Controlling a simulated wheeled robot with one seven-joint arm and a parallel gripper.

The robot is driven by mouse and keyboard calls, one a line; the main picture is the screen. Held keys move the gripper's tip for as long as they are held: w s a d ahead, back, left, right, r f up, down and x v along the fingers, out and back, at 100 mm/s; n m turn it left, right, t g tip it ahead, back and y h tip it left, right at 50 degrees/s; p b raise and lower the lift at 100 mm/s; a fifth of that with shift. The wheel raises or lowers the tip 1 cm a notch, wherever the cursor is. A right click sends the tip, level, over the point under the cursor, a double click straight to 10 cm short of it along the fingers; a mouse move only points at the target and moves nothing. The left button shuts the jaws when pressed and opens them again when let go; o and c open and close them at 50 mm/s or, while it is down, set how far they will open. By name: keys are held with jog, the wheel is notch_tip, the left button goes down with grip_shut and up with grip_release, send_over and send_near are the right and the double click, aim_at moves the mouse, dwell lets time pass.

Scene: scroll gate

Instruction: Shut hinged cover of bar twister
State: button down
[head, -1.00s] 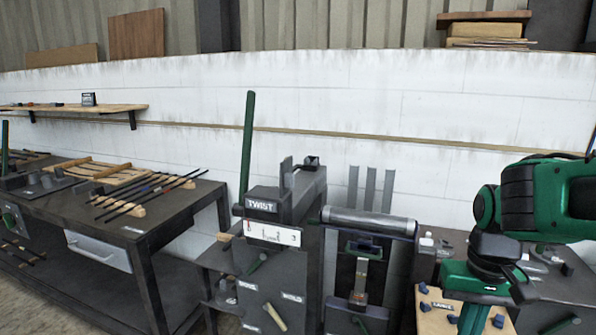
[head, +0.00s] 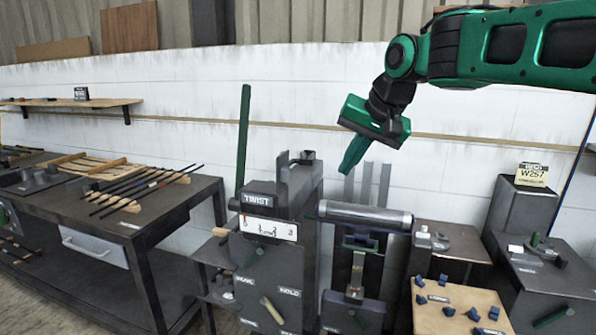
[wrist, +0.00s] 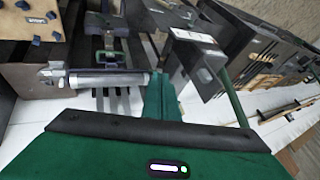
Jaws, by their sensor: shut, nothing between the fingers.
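The bar twister (head: 275,245) is a dark machine with a "TWIST" label and a white numbered scale on its front; it also shows in the wrist view (wrist: 205,72). A dark upright plate (head: 284,190) stands at its top, and I cannot tell for sure whether this is the hinged cover. A tall green lever (head: 243,140) rises at its left side. My gripper (head: 352,160) is shut and empty, up in the air to the right of and above the twister, with its green fingers pointing down-left. In the wrist view the fingers (wrist: 160,95) point toward the machines.
A machine with a grey roller (head: 365,216) stands right of the twister. Further right are a wooden board with blue knobs (head: 460,305) and a dark cabinet with a W257 sign (head: 532,174). A workbench with rods (head: 140,190) is at left.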

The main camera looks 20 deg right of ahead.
aim_at(287, 172)
notch_tip(287, 172, up, 3)
jog(key=w+a, duration=0.3)
jog(key=w+a+f+t, duration=0.1)
jog(key=w+a+f, duration=0.3)
jog(key=w+f, duration=0.3)
jog(key=shift+w+a+y, duration=0.3)
jog(key=shift+w+a, duration=0.05)
jog(key=shift+a, duration=0.05)
jog(key=shift+f, duration=0.1)
jog(key=shift+d, duration=0.1)
